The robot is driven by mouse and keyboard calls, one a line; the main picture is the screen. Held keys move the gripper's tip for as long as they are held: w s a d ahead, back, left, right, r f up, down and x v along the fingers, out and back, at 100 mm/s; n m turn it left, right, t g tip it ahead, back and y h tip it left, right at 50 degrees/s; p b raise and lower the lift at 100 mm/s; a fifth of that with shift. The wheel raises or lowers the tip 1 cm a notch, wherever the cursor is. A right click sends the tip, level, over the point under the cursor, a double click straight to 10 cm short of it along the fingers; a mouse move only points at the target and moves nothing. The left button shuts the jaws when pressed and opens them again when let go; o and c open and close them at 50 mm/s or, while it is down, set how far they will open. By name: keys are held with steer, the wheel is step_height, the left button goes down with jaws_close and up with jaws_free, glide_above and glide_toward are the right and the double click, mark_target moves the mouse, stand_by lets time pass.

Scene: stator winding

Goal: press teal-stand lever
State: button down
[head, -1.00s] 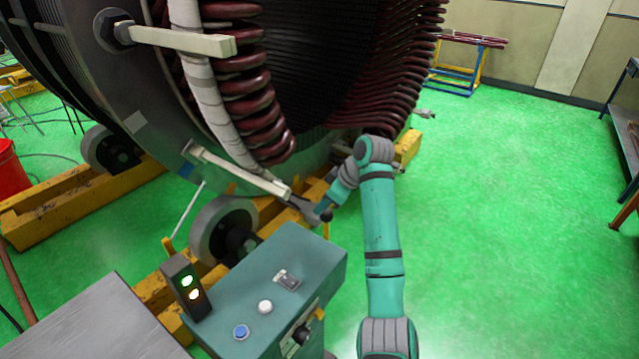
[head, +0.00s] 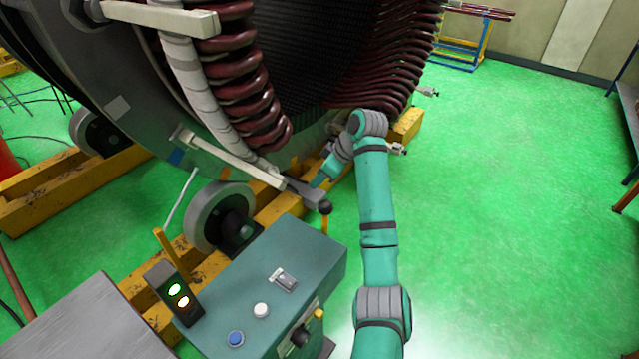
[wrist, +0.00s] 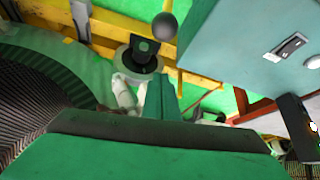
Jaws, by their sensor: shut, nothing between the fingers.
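The teal stand (head: 270,285) is a box-shaped control stand in the lower middle of the head view. Its lever (head: 325,208) has a dark ball knob and stands upright at the stand's far edge. My gripper (head: 308,194) is shut and empty, just left of and beyond the knob; whether they touch I cannot tell. In the wrist view the grey knob of the lever (wrist: 164,26) is at the top, ahead of the shut teal fingers of my gripper (wrist: 160,98), with a visible gap in the picture. The stand (wrist: 245,45) fills the upper right there.
The large stator (head: 300,60) with dark red coils rises behind my gripper. A pale bar (head: 235,162) ends close to my gripper. A signal box (head: 173,293) with lit lamps stands at the stand's left. Yellow rails (head: 80,200) lie on the floor. Green floor at right is clear.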

steer(key=x, duration=0.8)
steer(key=shift+s+d+f, duration=0.1)
steer(key=shift+s+d, duration=0.2)
steer(key=shift+d, duration=0.3)
steer(key=shift+s+d+f, duration=0.1)
steer(key=shift+s+d, duration=0.2)
steer(key=shift+d, duration=0.3)
steer(key=shift+s+d+f, duration=0.15)
steer(key=shift+s+d, duration=0.15)
steer(key=shift+d, duration=0.3)
steer(key=shift+d, duration=0.1)
